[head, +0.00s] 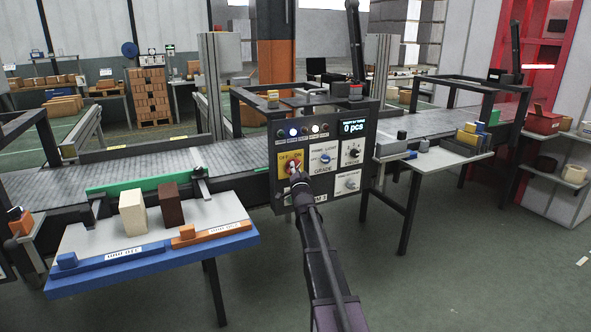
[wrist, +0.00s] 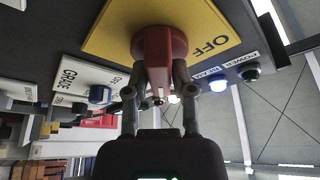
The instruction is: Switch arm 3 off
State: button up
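The control panel (head: 333,150) stands at the conveyor, with a yellow plate (head: 283,163) marked OFF on the left and ON on the right. The plate (wrist: 105,35) fills the top of the wrist view. A red rotary switch (wrist: 158,55) sits on it; in the head view my gripper mostly covers it. My gripper (head: 295,174) is at the switch, its two fingers (wrist: 159,72) on either side of the red handle and apparently touching it. Which label the handle points to is unclear. A label ending in "M 3" shows low on the panel, partly hidden by my arm.
A blue lamp (wrist: 218,85) is lit beside a dark lamp (wrist: 251,72). GRADE (head: 323,158) and other knobs (head: 352,152) are close on the right. The display (head: 349,127) reads 0 pcs.

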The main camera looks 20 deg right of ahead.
grip_shut()
jog(key=shift+n, duration=0.7)
jog(key=n+t+y+b, duration=0.1)
jog(key=n+y, duration=0.1)
jog(key=n, duration=0.1)
jog(key=shift+n, duration=0.4)
jog(key=n+y, duration=0.1)
jog(key=n, duration=0.2)
jog(key=n+y+b, duration=0.1)
jog(key=n+y, duration=0.1)
jog(key=n, duration=0.1)
jog(key=shift+w+t, duration=0.1)
jog(key=shift+t, duration=0.3)
jog(key=n+y, duration=0.2)
jog(key=n, duration=0.2)
jog(key=n+y, duration=0.2)
jog(key=n, duration=0.2)
jog(key=shift+r+g+p, duration=0.15)
jog(key=shift+g+p, duration=0.15)
jog(key=shift+p, duration=0.1)
jog(key=n+y, duration=0.1)
jog(key=n, duration=0.2)
jog(key=n+g+y+p, duration=0.1)
jog(key=n, duration=0.2)
jog(key=shift+g+y, duration=0.3)
jog(key=shift+y, duration=0.1)
jog(key=shift+n, duration=0.3)
